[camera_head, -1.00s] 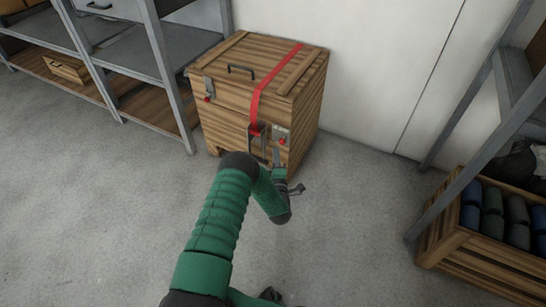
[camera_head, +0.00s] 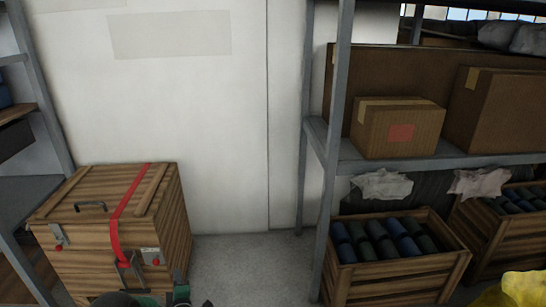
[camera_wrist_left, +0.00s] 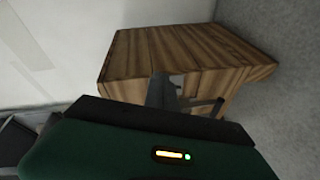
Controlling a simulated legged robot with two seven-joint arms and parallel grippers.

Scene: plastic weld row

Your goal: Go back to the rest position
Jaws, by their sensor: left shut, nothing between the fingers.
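The wooden crate (camera_head: 160,215) with a red strap (camera_head: 124,215) and a dark lid handle stands closed at the lower left of the head view. My left arm barely shows at the bottom edge there. My left gripper (camera_wrist_left: 187,98) shows in the left wrist view, shut and empty, with the wooden crate (camera_wrist_left: 180,50) behind it. I cannot tell the exact gap between them. My right gripper is not in view.
A metal shelf (camera_head: 328,150) on the right holds cardboard boxes (camera_head: 398,128). Beneath are wooden bins (camera_head: 390,278) of dark rolls. Something yellow (camera_head: 515,290) shows at the lower right. Bare floor (camera_head: 250,265) lies between crate and shelf.

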